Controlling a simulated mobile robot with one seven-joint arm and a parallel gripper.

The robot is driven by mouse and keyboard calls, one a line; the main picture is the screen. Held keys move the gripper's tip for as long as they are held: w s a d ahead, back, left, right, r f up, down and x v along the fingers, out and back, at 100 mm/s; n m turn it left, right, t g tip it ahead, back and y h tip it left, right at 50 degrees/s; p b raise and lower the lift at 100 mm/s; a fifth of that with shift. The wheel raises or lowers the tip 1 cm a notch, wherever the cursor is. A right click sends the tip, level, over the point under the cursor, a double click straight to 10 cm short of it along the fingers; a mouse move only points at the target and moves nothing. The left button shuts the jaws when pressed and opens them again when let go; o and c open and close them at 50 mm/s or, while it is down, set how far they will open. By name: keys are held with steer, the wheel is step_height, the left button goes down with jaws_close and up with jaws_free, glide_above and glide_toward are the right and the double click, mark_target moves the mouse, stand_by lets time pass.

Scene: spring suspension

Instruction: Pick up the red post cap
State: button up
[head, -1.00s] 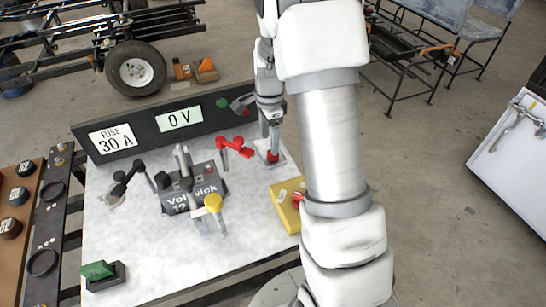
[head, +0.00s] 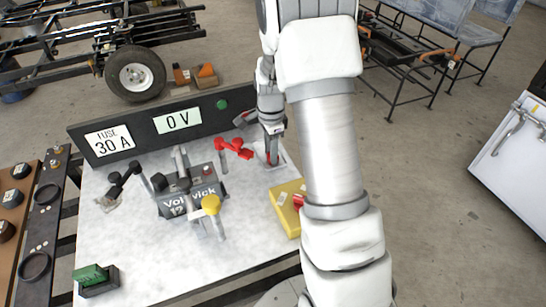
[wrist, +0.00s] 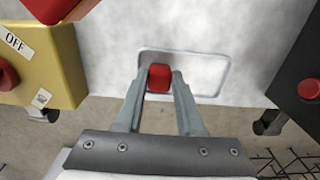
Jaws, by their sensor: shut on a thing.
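The red post cap (wrist: 159,78) is a small red block between my two fingers in the wrist view. My gripper (wrist: 159,74) is shut on it, with one finger against each side. The cap is over the shallow pale tray (wrist: 208,93), whose rim frames it; I cannot tell whether it still touches the tray. In the head view my gripper (head: 270,158) is low at the tray (head: 284,162) on the right of the table, and the cap is mostly hidden by the fingers.
A yellow box (head: 283,212) with a red button stands in front of the tray. The red clamp (head: 235,147) and battery (head: 190,198) are to the left. A dark panel (head: 140,147) runs along the back edge. Bare tabletop (head: 150,255) lies at the front.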

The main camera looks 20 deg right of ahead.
jaws_close()
steer(key=shift+r, duration=0.15)
